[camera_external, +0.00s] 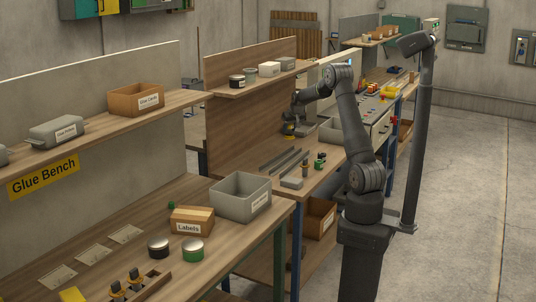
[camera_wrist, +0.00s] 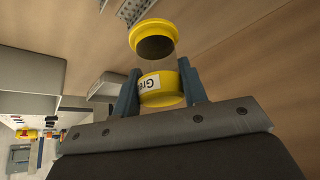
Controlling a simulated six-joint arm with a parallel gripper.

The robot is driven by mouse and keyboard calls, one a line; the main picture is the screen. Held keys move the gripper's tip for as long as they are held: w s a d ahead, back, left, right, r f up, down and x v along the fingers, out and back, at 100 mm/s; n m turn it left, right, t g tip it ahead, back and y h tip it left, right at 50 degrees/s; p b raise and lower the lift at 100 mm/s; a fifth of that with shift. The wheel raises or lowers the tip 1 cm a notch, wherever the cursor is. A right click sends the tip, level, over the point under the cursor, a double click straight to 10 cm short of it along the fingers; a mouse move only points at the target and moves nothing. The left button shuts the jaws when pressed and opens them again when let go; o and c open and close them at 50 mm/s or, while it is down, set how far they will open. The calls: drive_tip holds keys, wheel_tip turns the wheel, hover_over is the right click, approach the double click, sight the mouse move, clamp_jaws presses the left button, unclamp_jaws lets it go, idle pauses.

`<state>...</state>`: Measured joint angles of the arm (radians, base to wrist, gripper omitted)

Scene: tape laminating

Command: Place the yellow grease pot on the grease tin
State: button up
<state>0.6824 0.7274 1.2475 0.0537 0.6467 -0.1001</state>
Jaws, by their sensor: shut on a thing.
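The yellow grease pot (camera_wrist: 160,88) is between the two blue fingers of my gripper (camera_wrist: 156,92) in the wrist view. It has a white label whose visible letters read "Gre". Just beyond it shows a yellow ring with a dark round face (camera_wrist: 153,40). I cannot tell whether this ring is part of the pot or a separate thing. In the external view my gripper (camera_external: 291,122) is low over the middle bench near its back panel, with a small patch of yellow at its tip. I cannot pick out the grease tin for sure.
Black-sided (camera_external: 237,81) and green-sided (camera_external: 251,75) tins stand on the shelf above the bench. Metal bars (camera_external: 285,160) and small green-and-black items (camera_external: 319,161) lie nearer the front. A grey bin (camera_external: 331,131) stands to the right of my gripper.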

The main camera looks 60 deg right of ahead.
drive_tip(key=s+a, duration=0.9)
drive_tip(key=a, duration=0.5)
drive_tip(key=w+a+r+n+y, duration=0.1)
drive_tip(key=a+r+n+y, duration=0.2)
drive_tip(key=a, duration=0.7)
drive_tip(key=w+a+r+n+y, duration=0.1)
drive_tip(key=w+a+r+n, duration=0.1)
drive_tip(key=a+n, duration=0.5)
drive_tip(key=w+a+r+n+y, duration=0.1)
drive_tip(key=a+r+y, duration=0.15)
drive_tip(key=a, duration=0.95)
drive_tip(key=s+a+r+n+g+y, duration=0.1)
drive_tip(key=s+a+r+n, duration=0.2)
drive_tip(key=a, duration=0.6)
drive_tip(key=s+a+r+n+g+y, duration=0.1)
drive_tip(key=s+a+r+n, duration=0.15)
drive_tip(key=a, duration=0.65)
drive_tip(key=s+a+r+n, duration=0.2)
drive_tip(key=a+r+n, duration=0.2)
drive_tip(key=a, duration=0.5)
drive_tip(key=m+t, duration=0.1)
drive_tip(key=m, duration=0.4)
hover_over(157, 241)
drive_tip(key=shift+n+h, duration=0.25)
drive_tip(key=shift+h, duration=0.2)
wheel_tip(157, 241, down, 15)
drive_tip(key=shift+d+r, duration=0.1)
drive_tip(key=shift+f, duration=2)
